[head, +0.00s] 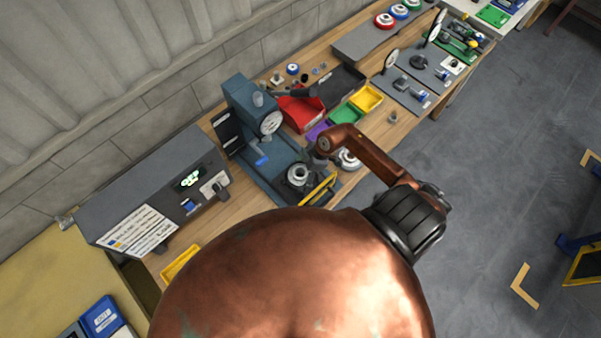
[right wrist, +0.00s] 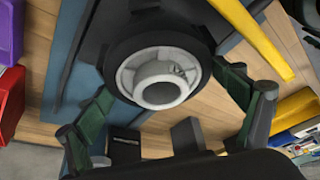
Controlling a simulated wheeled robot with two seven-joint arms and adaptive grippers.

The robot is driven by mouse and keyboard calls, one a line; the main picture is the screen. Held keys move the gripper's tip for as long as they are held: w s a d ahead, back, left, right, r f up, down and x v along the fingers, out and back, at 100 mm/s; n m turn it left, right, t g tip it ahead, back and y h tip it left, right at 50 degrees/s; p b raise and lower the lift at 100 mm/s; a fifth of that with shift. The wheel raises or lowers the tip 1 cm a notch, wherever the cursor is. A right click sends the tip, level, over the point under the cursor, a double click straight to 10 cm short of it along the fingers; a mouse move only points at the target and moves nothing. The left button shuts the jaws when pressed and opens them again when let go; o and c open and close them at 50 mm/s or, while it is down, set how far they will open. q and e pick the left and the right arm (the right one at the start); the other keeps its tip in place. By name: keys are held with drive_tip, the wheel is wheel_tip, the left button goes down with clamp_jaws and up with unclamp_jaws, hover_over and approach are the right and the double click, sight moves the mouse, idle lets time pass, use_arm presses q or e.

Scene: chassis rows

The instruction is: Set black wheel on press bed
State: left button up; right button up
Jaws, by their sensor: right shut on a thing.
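The black wheel (right wrist: 160,65) with a pale grey hub fills the middle of the right wrist view. My right gripper (right wrist: 165,82) is shut on it, with a green finger at each side. In the head view a dark wheel with a grey hub (head: 298,174) shows over the bed of the blue press (head: 245,105). I cannot tell whether it touches the bed. In the right wrist view, blue bed surface (right wrist: 68,75) shows beside the wheel. My copper-coloured right arm hides part of the bench. My left gripper is not in view.
A yellow bar (head: 321,189) runs along the press bed's front side. Another grey round part (head: 348,160) lies right of the press, partly hidden by my arm. Red (head: 301,115), green (head: 346,113) and yellow (head: 367,98) bins stand behind. A grey test station (head: 150,190) stands left.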

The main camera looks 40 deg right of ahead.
drive_tip(key=shift+f, duration=0.6)
idle(0.5)
drive_tip(key=o, duration=1.3)
drive_tip(key=v, duration=1.2)
drive_tip(key=shift+a, duration=0.15)
